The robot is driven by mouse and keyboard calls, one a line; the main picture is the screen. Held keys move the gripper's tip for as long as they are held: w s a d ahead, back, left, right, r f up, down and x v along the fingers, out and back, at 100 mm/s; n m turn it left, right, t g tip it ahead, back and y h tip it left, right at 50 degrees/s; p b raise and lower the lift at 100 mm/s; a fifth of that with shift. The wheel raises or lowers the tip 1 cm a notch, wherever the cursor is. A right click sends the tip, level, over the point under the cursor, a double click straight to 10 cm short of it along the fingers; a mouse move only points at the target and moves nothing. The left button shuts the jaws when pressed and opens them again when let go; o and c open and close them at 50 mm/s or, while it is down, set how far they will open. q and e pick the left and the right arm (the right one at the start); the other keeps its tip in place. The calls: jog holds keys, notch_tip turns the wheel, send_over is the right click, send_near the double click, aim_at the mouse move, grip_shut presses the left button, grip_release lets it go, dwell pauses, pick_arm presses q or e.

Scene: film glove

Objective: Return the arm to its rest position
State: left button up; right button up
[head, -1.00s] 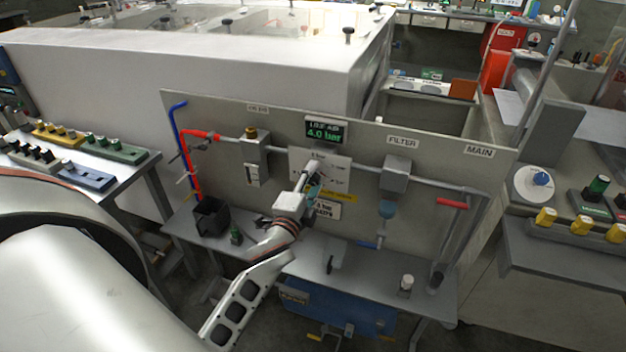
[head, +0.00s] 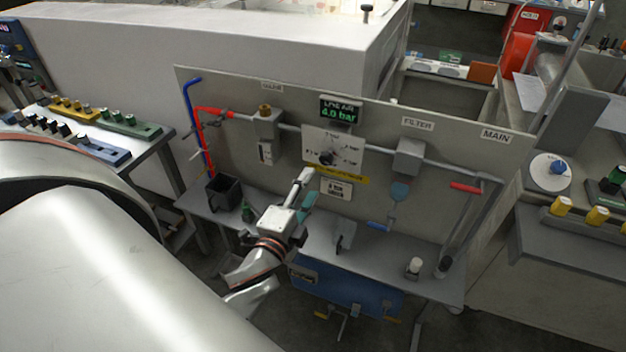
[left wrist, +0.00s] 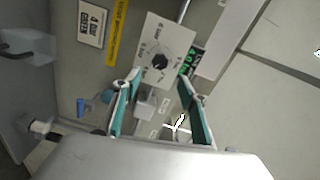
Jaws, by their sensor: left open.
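My left gripper (head: 306,194) is in front of the air panel in the head view, below the dial plate and apart from it. In the left wrist view its two teal fingers (left wrist: 160,88) are spread with nothing between their tips. The dial plate (head: 343,144) with its black knob (head: 327,157) shows uncovered; the knob also shows in the left wrist view (left wrist: 159,61). The display (head: 341,111) above reads 4.0 bar. My right gripper is in neither view.
The grey panel (head: 240,100) carries pipes, a filter (head: 408,157) and a red handle (head: 466,187). Its shelf (head: 385,250) holds a black bin (head: 223,190) and small parts. A side table with switch blocks (head: 130,125) stands left. A counter (head: 560,245) stands right.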

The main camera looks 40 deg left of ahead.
pick_arm(q)
jog(key=shift+s, duration=0.1)
dwell(0.5)
jog(key=s+d+f+n+g+h, duration=0.2)
jog(key=s+d+f+n, duration=0.1)
jog(key=f, duration=0.5)
jog(key=s+d+f+n+g+h, duration=0.2)
jog(key=s+d+f, duration=0.3)
jog(key=f, duration=0.3)
jog(key=s+d+f+n+g+h, duration=0.2)
jog(key=s+d+f+n+h, duration=0.1)
jog(key=f, duration=0.5)
jog(key=s+d+n, duration=0.1)
jog(key=s+d, duration=0.1)
jog(key=d, duration=0.1)
jog(key=shift+d+f+g, duration=0.2)
jog(key=shift+f+g, duration=0.1)
jog(key=shift+f, duration=0.1)
